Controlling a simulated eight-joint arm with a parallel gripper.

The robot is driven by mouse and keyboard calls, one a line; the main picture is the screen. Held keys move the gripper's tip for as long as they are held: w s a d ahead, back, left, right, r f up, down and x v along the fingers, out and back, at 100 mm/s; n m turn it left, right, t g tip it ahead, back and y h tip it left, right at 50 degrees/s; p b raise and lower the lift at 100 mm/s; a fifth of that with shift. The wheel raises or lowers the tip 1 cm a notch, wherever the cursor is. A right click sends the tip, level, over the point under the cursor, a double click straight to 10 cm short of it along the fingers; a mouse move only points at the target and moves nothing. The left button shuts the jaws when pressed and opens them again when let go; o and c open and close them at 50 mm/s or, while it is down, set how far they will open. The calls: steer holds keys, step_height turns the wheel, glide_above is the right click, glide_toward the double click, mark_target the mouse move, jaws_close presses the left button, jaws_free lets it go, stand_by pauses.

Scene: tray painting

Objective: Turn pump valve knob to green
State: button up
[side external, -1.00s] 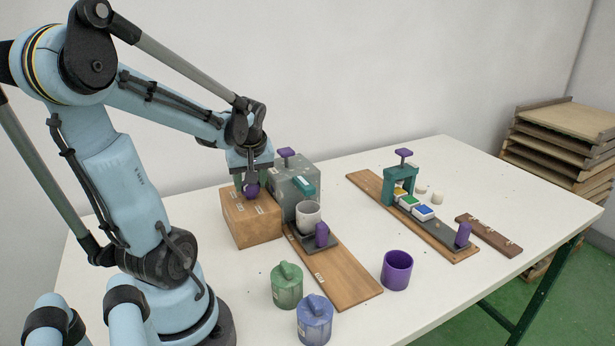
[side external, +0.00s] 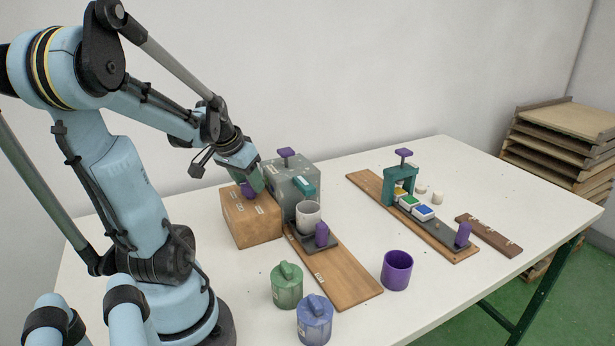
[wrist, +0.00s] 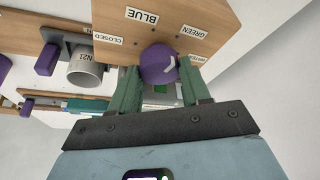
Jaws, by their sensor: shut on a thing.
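The purple pump valve knob (side external: 246,189) sits on the wooden box (side external: 250,222) at the left of the table. My gripper (side external: 252,187) is tilted over the box and shut on the knob. In the wrist view, the knob (wrist: 157,62) lies between the two green fingers of my gripper (wrist: 161,75). A fourth label by the right finger is partly hidden.
A grey speckled block (side external: 292,183) stands close right of the box. A pale cup (side external: 308,216) stands on a board before it. A green pot (side external: 287,287), a blue pot (side external: 314,320) and a purple cup (side external: 397,270) stand in front. The right front table is clear.

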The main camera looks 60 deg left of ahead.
mark_target(247, 184)
steer(key=shift+m+h, duration=0.5)
steer(key=shift+m, duration=0.9)
steer(key=o, duration=0.8)
steer(key=shift+r, duration=0.45)
step_height(247, 184, up, 3)
steer(key=shift+r, duration=0.1)
steer(key=w+d+r, duration=0.1)
steer(key=d+r, duration=0.1)
steer(key=d, duration=0.1)
steer(key=w+d+r, duration=0.2)
steer(key=d, duration=0.2)
steer(key=w+d+r, duration=0.1)
steer(key=d+r, duration=0.2)
steer(key=shift+w+d, duration=0.15)
steer(key=shift+d, duration=0.2)
